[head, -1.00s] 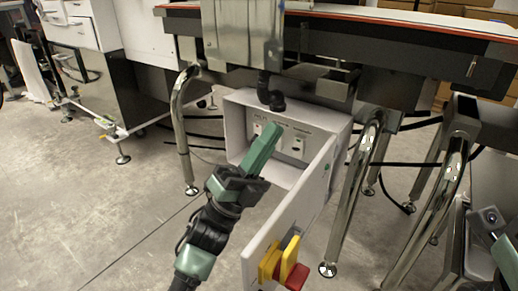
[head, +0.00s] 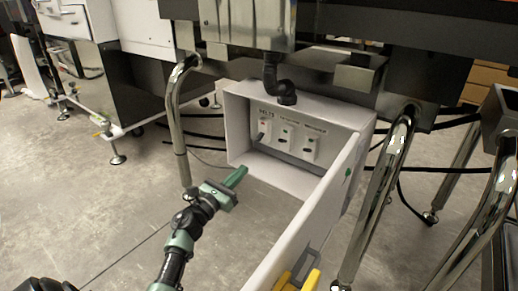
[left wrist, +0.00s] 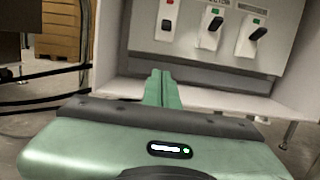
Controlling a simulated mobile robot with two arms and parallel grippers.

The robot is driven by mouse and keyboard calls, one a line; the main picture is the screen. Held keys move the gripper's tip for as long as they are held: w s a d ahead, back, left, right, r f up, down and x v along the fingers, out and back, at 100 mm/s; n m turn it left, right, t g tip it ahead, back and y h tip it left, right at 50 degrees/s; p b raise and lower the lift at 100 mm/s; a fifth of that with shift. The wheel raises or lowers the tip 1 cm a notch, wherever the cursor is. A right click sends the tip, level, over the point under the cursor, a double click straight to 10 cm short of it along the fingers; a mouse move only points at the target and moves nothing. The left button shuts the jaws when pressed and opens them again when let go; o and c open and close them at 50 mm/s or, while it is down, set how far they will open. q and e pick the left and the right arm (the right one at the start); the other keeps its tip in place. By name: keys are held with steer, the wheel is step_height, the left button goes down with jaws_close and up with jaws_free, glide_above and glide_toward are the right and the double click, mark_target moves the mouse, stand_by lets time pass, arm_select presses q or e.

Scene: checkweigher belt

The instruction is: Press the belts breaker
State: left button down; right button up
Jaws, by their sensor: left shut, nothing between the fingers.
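The belts breaker (head: 264,128) is the leftmost of three switches inside the open white box, under the BELTS label. It also shows at the top of the left wrist view (left wrist: 167,22), with a red mark, while the two others have green marks and black levers. Its exact lever position is too small to tell. My left gripper (head: 237,177) is shut and empty, below and in front of the box's lower left opening, apart from the breaker. Its fingertips (left wrist: 160,78) point toward the box in the left wrist view.
Shiny metal legs (head: 177,120) stand left and right of the box. A black pipe elbow (head: 280,92) sits above it.

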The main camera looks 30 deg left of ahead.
mark_target(260, 137)
arm_select(q)
steer(key=b+x, duration=0.4)
steer(key=x, duration=0.5)
steer(key=shift+w+f, duration=0.1)
steer(key=shift+w+d+r, duration=0.1)
steer(key=shift+w+r, duration=0.2)
steer(key=shift+w, duration=0.15)
steer(key=shift+s+r+p, duration=0.25)
steer(key=shift+s+r, duration=0.15)
steer(key=shift+r, duration=0.2)
steer(key=shift+s+r+p, duration=0.2)
steer(key=shift+s+r, duration=0.2)
steer(key=shift+r, duration=0.15)
steer(key=shift+s+r, duration=0.3)
steer(key=shift+r, duration=0.15)
